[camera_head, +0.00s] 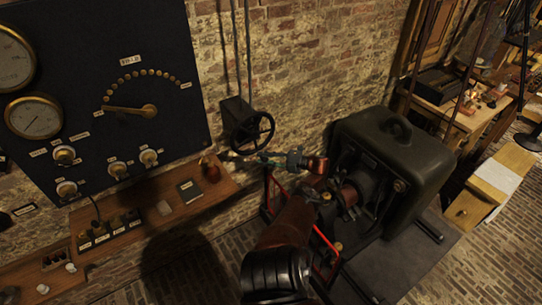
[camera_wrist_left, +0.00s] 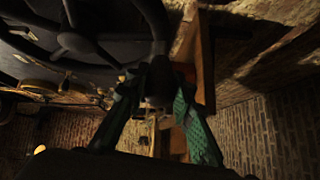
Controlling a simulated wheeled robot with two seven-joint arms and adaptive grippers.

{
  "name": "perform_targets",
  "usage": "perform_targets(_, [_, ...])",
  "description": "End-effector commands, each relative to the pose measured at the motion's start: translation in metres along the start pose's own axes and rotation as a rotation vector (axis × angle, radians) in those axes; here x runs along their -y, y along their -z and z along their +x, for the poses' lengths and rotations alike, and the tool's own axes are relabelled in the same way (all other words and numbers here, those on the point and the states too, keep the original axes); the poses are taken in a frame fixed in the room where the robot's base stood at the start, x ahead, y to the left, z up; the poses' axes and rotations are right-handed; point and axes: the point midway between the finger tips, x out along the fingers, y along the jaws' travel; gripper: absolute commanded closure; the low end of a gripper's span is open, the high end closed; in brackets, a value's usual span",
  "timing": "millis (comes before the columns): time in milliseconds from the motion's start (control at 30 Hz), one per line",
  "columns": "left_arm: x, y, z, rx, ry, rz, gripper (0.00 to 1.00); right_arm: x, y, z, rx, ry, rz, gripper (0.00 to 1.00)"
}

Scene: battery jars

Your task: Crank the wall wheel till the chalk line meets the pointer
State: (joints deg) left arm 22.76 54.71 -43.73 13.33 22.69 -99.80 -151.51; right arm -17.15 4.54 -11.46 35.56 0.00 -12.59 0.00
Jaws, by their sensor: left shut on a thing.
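The wall wheel (camera_head: 253,132) is a dark spoked handwheel on a black box fixed to the brick wall. In the left wrist view its dark rim and spokes (camera_wrist_left: 78,42) fill the upper left. My left gripper (camera_head: 232,155) is at the lower edge of the wheel, its fingers pointing left. In the left wrist view its teal-padded fingers (camera_wrist_left: 155,78) close around the lower part of the rim, and the exact grip spot is dark. I cannot make out the chalk line or its pointer in either view. My right gripper is not in view.
A black gauge panel (camera_head: 100,90) with a brass dial hangs left of the wheel. Below it a wooden shelf (camera_head: 150,215) carries a red-brown bottle (camera_head: 210,168) and small fittings. A large dark machine (camera_head: 395,165) stands to the right, with red rails (camera_head: 325,255) close by.

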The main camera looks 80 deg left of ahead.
Motion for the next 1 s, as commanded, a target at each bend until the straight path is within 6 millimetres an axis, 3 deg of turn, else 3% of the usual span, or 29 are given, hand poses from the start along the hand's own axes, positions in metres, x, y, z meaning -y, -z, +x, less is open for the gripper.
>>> perform_targets(500, [0.004, 0.008, 0.018, -0.021, -0.004, 0.018, 1.0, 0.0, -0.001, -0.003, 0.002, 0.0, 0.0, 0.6])
perform_targets(533, [0.004, 0.008, 0.018, -0.022, -0.004, 0.018, 0.77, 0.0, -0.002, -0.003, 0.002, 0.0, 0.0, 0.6])
perform_targets(800, [0.003, 0.007, 0.016, -0.019, -0.005, 0.016, 0.59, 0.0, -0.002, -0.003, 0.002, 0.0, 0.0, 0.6])
perform_targets(1000, [0.002, 0.006, 0.015, -0.016, -0.006, 0.015, 0.59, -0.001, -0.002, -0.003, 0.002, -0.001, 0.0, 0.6])
